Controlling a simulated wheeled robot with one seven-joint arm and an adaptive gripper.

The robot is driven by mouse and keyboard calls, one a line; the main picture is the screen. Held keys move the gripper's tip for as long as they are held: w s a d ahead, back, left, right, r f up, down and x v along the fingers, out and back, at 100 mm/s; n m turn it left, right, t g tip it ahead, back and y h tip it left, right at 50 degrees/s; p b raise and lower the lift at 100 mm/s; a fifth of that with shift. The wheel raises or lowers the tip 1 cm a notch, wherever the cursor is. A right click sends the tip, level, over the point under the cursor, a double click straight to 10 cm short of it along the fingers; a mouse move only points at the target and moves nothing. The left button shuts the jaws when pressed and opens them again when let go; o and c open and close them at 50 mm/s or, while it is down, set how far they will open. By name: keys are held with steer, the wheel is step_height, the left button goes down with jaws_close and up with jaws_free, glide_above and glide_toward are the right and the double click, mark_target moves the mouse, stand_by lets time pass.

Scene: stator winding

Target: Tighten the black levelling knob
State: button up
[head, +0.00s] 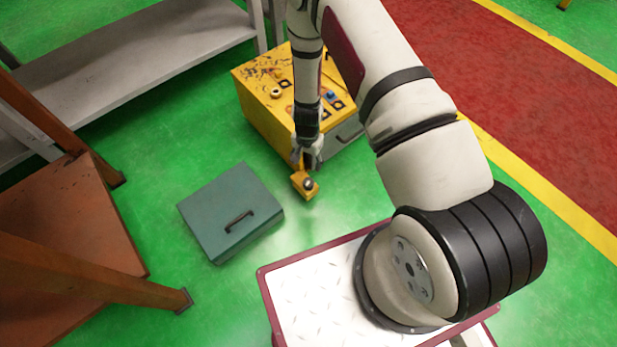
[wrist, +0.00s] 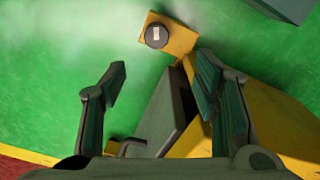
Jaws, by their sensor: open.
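The black levelling knob (wrist: 156,35) is round and dark with a pale rectangular mark on top. It sits on a yellow bracket (wrist: 181,41) that sticks out from the yellow machine box. In the head view the knob (head: 308,184) is on the bracket (head: 302,194) at the box's near lower corner. My gripper (wrist: 160,80) is open and empty, its two fingers spread wide apart. In the wrist view the knob lies beyond the fingertips, between them and toward the top. In the head view my gripper (head: 308,158) is just above and behind the knob, partly hiding the bracket.
The yellow box (head: 262,105) carries several small parts and printed markers on top. A grey-green panel or drawer with a handle (wrist: 131,146) is on its side. A teal case (head: 225,205) lies on the green floor to the left. An orange steel frame (head: 70,215) stands further left.

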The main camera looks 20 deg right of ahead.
mark_target(309, 182)
step_height(309, 182, down, 14)
steer(key=b, duration=0.6)
steer(key=shift+s+d+r, duration=0.15)
steer(key=shift+c, duration=0.3)
steer(key=c, duration=1.1)
